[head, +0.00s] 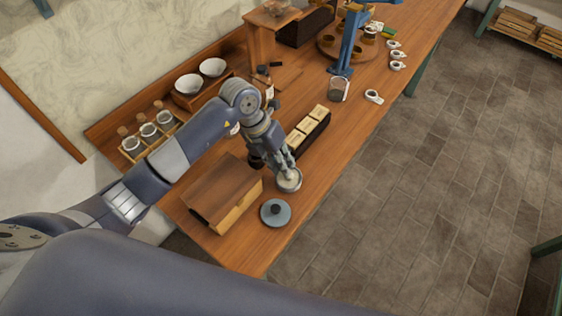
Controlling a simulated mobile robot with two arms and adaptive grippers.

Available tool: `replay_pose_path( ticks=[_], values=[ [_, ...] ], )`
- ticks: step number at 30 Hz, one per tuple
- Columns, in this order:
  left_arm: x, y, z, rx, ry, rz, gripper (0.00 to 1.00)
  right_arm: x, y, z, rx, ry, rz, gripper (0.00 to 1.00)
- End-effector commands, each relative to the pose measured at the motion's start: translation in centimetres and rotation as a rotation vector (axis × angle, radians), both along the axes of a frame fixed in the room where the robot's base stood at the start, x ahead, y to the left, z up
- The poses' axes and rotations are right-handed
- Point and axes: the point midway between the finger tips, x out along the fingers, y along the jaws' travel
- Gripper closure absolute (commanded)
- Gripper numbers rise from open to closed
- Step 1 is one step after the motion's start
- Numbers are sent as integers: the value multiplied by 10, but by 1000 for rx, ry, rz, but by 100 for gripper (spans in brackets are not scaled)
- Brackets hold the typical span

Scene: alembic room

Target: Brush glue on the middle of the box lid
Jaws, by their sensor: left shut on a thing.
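The wooden box (222,193) with its brown lid stands closed near the table's front left end. A round pot (289,182) with pale contents, which look like glue, stands to its right. My left gripper (287,166) points down over this pot, its fingertips at the rim. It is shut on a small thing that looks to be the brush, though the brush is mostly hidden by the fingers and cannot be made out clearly. Nothing held is touching the box lid. My right gripper is out of view.
A blue-grey disc with a dark knob (275,213) lies on the table in front of the pot. A dark tray of pale blocks (308,130) stands behind the gripper. Racked jars (147,132) and white bowls (189,84) line the back left. Free table (335,150) lies right.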

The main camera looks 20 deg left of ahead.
Motion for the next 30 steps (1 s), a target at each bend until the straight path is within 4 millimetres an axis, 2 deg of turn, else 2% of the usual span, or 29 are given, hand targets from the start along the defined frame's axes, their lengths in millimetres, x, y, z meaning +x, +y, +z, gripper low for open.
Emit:
replay_pose_path(
  ticks=[14,30],
  values=[
    [-2,0,-1,3,5,-1,99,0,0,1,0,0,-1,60],
    [-1,1,41,1,2,-1,99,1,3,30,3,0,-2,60]
  ],
)
